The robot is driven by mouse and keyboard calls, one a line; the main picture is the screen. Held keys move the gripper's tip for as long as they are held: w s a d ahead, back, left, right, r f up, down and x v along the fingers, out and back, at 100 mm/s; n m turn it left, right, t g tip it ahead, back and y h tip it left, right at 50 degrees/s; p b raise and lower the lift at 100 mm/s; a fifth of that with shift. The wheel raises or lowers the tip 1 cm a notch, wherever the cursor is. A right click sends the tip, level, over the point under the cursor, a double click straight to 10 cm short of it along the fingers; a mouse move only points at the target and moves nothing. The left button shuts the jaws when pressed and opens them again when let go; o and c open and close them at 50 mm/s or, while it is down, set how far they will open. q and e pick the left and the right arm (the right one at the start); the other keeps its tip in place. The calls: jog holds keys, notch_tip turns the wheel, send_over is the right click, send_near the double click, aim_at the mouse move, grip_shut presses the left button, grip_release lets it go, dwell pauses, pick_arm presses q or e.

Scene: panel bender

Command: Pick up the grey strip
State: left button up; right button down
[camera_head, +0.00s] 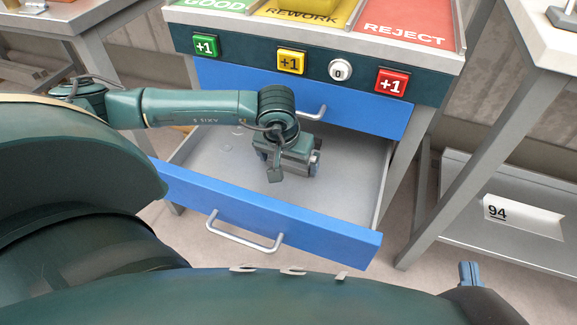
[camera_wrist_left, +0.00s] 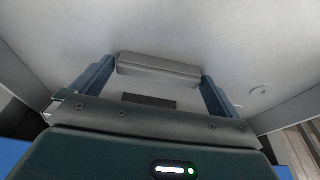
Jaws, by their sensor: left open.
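A grey strip (camera_wrist_left: 158,68) lies on the floor of the open drawer in the left wrist view, its long side running across the picture. My left gripper (camera_wrist_left: 157,78) is open, with one blue finger near each end of the strip. I cannot tell whether the fingers touch it. In the head view my left gripper (camera_head: 292,162) is down inside the open drawer, and I cannot make out the strip there. My right gripper (camera_head: 470,273) shows small at the bottom right, away from the drawer; its opening cannot be judged.
The open drawer (camera_head: 265,215) has a blue front with a handle and high side walls around my left gripper. Faint round marks or discs (camera_head: 227,148) lie on its floor. A blue drawer above (camera_head: 360,107) is shut. A table stands right, with a lower shelf labelled 94 (camera_head: 520,216).

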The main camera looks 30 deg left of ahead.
pick_arm(q)
jog(key=shift+c, duration=0.2)
jog(key=c, duration=0.6)
jog(key=shift+r, duration=0.15)
jog(key=shift+c, duration=0.2)
